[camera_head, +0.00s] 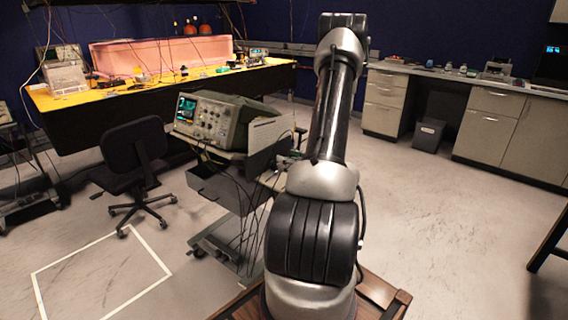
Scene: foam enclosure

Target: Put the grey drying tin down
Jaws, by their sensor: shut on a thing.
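My arm rises through the middle of the head view and reaches away from the camera. My gripper does not show; the far end of the arm is hidden behind its own links or out of frame. I cannot make out the grey drying tin anywhere in this view.
An oscilloscope (207,118) stands on a cart (215,192) with hanging cables, left of my arm. A black chair (134,155) is beside it. A yellow-topped bench (130,99) bears a pink foam enclosure (160,56). A grey counter (455,75) stands back right. Floor at right is largely clear.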

